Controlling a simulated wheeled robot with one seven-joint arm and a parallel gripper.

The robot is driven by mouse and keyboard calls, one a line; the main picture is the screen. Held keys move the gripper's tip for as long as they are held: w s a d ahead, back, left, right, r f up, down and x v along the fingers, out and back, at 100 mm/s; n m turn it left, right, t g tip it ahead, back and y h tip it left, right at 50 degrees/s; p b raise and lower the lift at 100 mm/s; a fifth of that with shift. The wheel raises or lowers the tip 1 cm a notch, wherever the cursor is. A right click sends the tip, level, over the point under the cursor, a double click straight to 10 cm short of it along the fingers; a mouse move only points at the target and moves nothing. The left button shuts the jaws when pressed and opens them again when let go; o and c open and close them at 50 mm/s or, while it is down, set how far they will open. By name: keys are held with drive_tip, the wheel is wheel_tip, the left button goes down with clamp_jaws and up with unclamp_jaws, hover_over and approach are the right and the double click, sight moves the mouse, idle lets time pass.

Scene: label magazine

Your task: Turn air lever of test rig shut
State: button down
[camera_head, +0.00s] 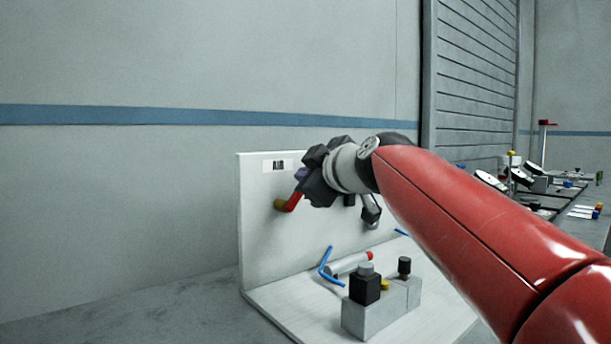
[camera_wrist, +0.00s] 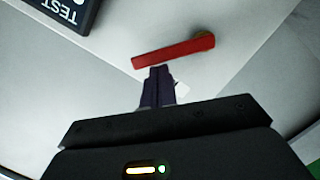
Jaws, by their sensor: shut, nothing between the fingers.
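The air lever is a red bar on a brass-coloured pivot, mounted on the upright white panel of the test rig (camera_head: 262,235). In the head view the lever (camera_head: 293,202) slants up to the right from its pivot, and its upper end is close to my gripper (camera_head: 301,174). In the wrist view the red lever (camera_wrist: 172,52) lies across the picture with its pivot at the right end. My gripper's dark fingertips (camera_wrist: 157,70) are shut and empty, just below the lever near its free end. I cannot tell whether they touch it.
A grey block (camera_head: 382,309) with black and grey knobs stands on the rig's white base, beside blue tubing (camera_head: 327,268) and a pale cylinder (camera_head: 347,264). A dark label (camera_wrist: 68,12) reading TEST shows in the wrist view. A bench with several parts (camera_head: 560,190) is at the far right.

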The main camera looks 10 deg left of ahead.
drive_tip(key=shift+w+d+f, duration=0.1)
drive_tip(key=shift+w+d+f+m+g+y+b, duration=0.25)
drive_tip(key=shift+w+d+f+m+g+b, duration=0.25)
drive_tip(key=shift+m, duration=0.7)
drive_tip(key=shift+w+d+f+m+g+y+b, duration=0.2)
drive_tip(key=shift+w+d+f+m+g+b, duration=0.35)
drive_tip(key=shift+m, duration=0.65)
drive_tip(key=shift+w+d+f+m+g+y+b, duration=0.15)
drive_tip(key=shift+w+f+m+y+b, duration=0.15)
drive_tip(key=shift+f+m, duration=0.65)
drive_tip(key=shift+r+m, duration=0.3)
drive_tip(key=shift+m, duration=0.05)
